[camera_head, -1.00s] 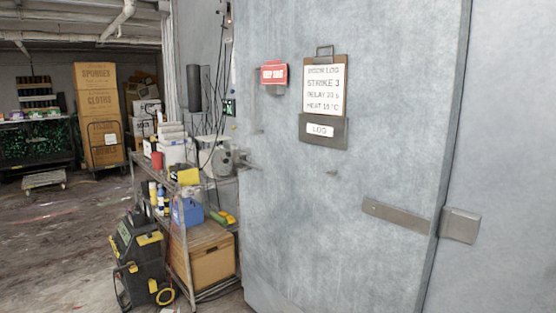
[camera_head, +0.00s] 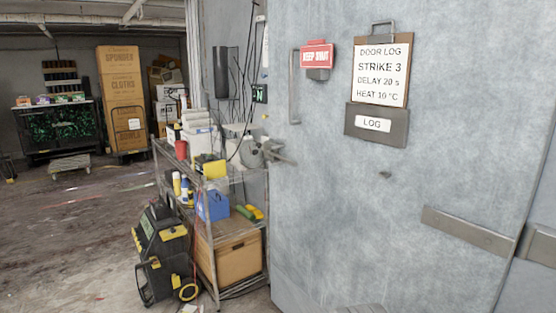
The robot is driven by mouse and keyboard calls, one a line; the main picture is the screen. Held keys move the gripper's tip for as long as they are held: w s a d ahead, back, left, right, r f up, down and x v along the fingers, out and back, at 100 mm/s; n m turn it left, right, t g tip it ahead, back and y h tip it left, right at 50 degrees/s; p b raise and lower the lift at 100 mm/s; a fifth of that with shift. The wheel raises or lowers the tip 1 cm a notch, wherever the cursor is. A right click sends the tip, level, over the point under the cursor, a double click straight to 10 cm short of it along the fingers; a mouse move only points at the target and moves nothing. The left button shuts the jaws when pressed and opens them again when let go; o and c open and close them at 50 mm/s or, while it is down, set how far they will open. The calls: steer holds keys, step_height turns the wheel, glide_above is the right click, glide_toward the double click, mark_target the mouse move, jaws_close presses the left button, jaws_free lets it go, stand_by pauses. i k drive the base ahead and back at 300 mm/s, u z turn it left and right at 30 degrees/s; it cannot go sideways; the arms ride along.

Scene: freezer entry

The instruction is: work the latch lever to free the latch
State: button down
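The large pale grey freezer door (camera_head: 340,200) fills the right half of the view. At its left edge, above the shelf cart, is a rounded grey latch body (camera_head: 251,152) with a short lever (camera_head: 280,158) sticking out to the right. The lever is small here, and I cannot tell its exact position or whether the latch is engaged. A vertical pull handle (camera_head: 294,88) is on the door above and to the right of the latch. My gripper is not in view.
A wire shelf cart (camera_head: 210,238) with boxes and bottles stands left of the door, below the latch. A black and yellow machine (camera_head: 160,250) stands before it. The floor (camera_head: 75,230) at left is mostly clear. A metal strap (camera_head: 468,231) crosses the door's right side.

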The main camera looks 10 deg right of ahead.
mark_target(269, 151)
steer(key=u, duration=0.45)
steer(key=i, duration=1.5)
steer(key=u, duration=0.4)
steer(key=i, duration=0.8)
steer(key=z, duration=0.05)
